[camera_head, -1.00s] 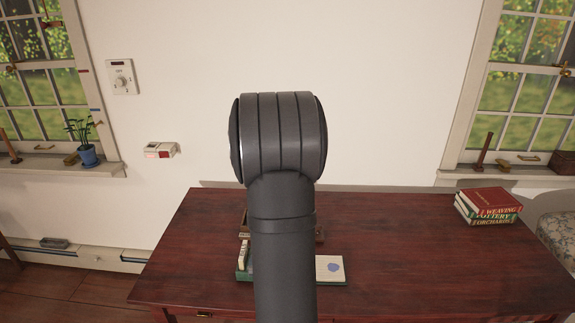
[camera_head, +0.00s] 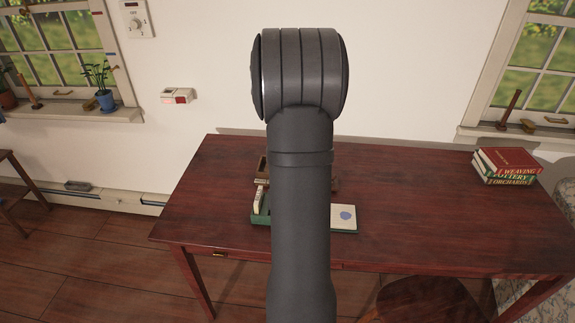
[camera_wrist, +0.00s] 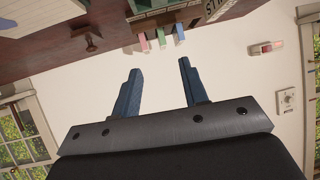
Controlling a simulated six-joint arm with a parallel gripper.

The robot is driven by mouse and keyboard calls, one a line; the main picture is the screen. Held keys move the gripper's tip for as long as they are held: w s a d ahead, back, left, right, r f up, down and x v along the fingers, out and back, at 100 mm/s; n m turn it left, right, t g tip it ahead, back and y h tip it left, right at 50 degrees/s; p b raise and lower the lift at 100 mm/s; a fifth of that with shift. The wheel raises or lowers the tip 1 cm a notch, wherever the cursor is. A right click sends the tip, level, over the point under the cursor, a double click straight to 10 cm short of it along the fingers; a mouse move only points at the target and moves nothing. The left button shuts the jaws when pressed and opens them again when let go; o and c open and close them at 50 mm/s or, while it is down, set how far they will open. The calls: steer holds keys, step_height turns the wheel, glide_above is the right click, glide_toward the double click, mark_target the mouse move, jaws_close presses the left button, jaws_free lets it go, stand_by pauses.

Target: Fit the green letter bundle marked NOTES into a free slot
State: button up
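My gripper (camera_wrist: 158,66) shows in the wrist view with its two blue fingers apart and nothing between them. Beyond the fingertips, green, red and blue tabs (camera_wrist: 160,37) stick out beside a dark green-grey holder (camera_wrist: 155,17). No NOTES marking is readable, so I cannot tell whether one of these is the green bundle. In the head view my arm hides the gripper and part of the desk items. A green holder (camera_head: 259,218) with a pale item in it shows left of the arm. The slots cannot be made out.
The dark red desk (camera_head: 420,200) has wide free room to the right. A pad with a blue blot (camera_head: 344,216) lies right of my arm. Stacked books (camera_head: 507,165) stand at the back right corner. A chair (camera_head: 425,300) is at the front. A wall is behind.

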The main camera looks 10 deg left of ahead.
steer(key=w+a+r+g, duration=0.2)
steer(key=w+g, duration=0.2)
steer(key=w, duration=0.9)
steer(key=w+r+m+g+h, duration=0.1)
steer(key=w+r+g+h, duration=0.15)
steer(key=w+r, duration=0.35)
steer(key=shift+g+y, duration=0.35)
steer(key=shift+g, duration=0.1)
steer(key=x, duration=1)
steer(key=shift+f, duration=0.3)
steer(key=shift+a+x, duration=0.2)
steer(key=shift+x, duration=1.1)
steer(key=shift+a+x, duration=0.2)
steer(key=shift+x, duration=1.15)
steer(key=shift+w+f, duration=0.1)
steer(key=shift+f, duration=0.1)
steer(key=shift+c, duration=0.4)
jaws_close()
